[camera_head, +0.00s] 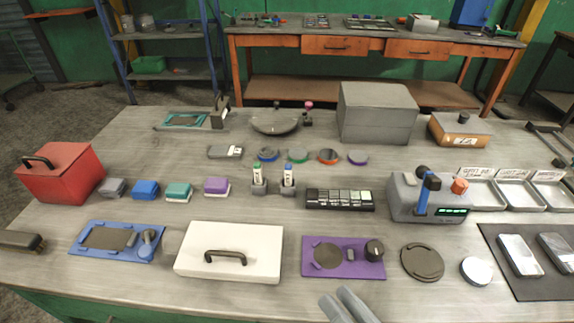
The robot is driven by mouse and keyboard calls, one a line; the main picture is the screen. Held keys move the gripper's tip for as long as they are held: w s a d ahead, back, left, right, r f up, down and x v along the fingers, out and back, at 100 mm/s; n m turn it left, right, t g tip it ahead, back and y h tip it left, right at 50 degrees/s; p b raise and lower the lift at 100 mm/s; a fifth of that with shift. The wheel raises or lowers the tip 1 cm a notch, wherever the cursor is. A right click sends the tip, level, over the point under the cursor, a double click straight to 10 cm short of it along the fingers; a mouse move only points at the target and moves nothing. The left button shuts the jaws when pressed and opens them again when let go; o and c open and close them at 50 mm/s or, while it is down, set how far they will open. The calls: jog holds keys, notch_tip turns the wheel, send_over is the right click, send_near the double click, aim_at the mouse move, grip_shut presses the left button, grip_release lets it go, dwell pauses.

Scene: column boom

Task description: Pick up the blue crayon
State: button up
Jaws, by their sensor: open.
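No plain crayon is clear at this size. Two grey finger-like parts at the bottom edge look like my gripper (346,301), open and apart from these things. The rest of it is out of frame.
A black slotted box (340,199) lies right of the sticks. A white lidded box (230,252) and a purple board (343,257) lie in front. A grey box (377,112) and a dark bowl (275,123) stand behind. A red case (60,173) is left.

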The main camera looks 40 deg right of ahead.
aim_at(288, 171)
jog(key=w+d+r+m+g+h+p, duration=0.15)
jog(key=w+d+r+m+h, duration=0.5)
jog(key=m, duration=0.65)
jog(key=w+d+r+m+g+h+p, duration=0.1)
jog(key=w+d+r+m+h+p, duration=0.3)
jog(key=w+m, duration=0.75)
jog(key=w+a+f+m+g+p, duration=0.15)
jog(key=w+m+g, duration=0.35)
jog(key=m, duration=0.7)
jog(key=shift+t, duration=0.75)
jog(key=f, duration=0.5)
jog(key=w+f+b, duration=0.1)
jog(key=f, duration=0.2)
jog(key=shift+w+d+f, duration=0.1)
jog(key=shift+d+f, duration=0.1)
jog(key=shift+p+x, duration=0.55)
jog(key=shift+x, duration=3.25)
jog(key=shift+c, duration=0.4)
grip_shut()
